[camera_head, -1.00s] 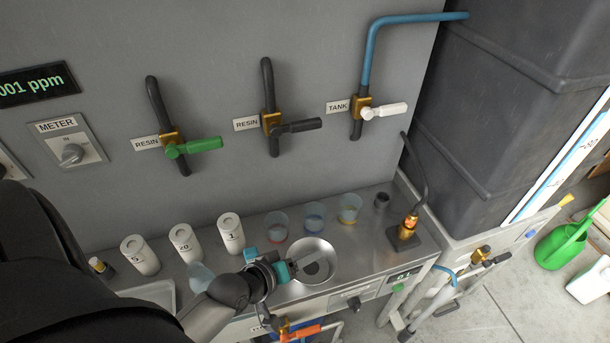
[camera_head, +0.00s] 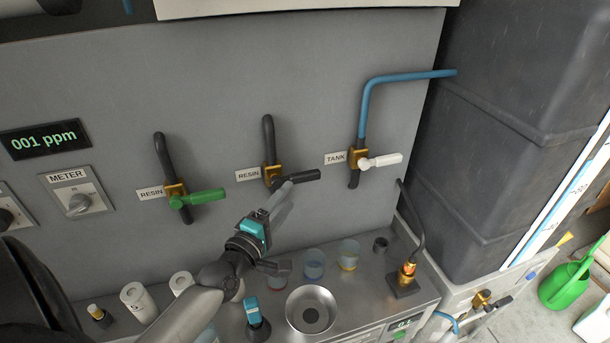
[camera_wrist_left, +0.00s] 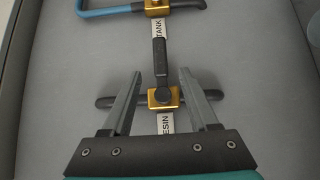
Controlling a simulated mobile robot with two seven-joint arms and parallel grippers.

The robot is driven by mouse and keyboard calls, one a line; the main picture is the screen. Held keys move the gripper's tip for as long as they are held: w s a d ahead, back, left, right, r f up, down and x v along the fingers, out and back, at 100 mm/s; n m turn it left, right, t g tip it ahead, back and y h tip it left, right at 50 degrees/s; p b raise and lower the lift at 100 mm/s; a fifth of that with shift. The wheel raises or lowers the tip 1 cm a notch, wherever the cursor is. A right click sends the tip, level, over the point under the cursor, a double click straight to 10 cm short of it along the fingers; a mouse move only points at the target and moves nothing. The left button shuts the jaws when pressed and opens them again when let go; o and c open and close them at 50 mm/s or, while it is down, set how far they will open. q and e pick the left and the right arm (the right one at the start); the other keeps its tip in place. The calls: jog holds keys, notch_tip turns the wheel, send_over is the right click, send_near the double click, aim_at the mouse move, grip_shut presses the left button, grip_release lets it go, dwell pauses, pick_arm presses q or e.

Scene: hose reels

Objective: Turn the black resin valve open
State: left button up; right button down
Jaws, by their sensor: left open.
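The black resin valve (camera_head: 300,178) is in the middle of the wall, beside a RESIN label. Its black handle points right, across the vertical dark pipe, from a brass body (camera_head: 272,176). My left gripper (camera_head: 287,190) is open in front of this valve, its grey fingers overlapping the handle in the head view. In the left wrist view the open fingers of the left gripper (camera_wrist_left: 160,75) stand on either side of the black handle (camera_wrist_left: 160,58) and brass body (camera_wrist_left: 163,97). Whether they touch is not clear. My right gripper is not in view.
A green-handled RESIN valve (camera_head: 205,197) is to the left and a white-handled TANK valve (camera_head: 385,160) to the right. Below, the counter holds coloured cups (camera_head: 314,263), a metal bowl (camera_head: 312,312), white canisters (camera_head: 138,300) and a small teal item (camera_head: 251,309).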

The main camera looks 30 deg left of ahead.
aim_at(302, 180)
pick_arm(q)
jog(key=w, duration=0.9)
jog(key=shift+w+a, duration=0.25)
jog(key=shift+a, duration=0.1)
grip_shut()
dwell(1.1)
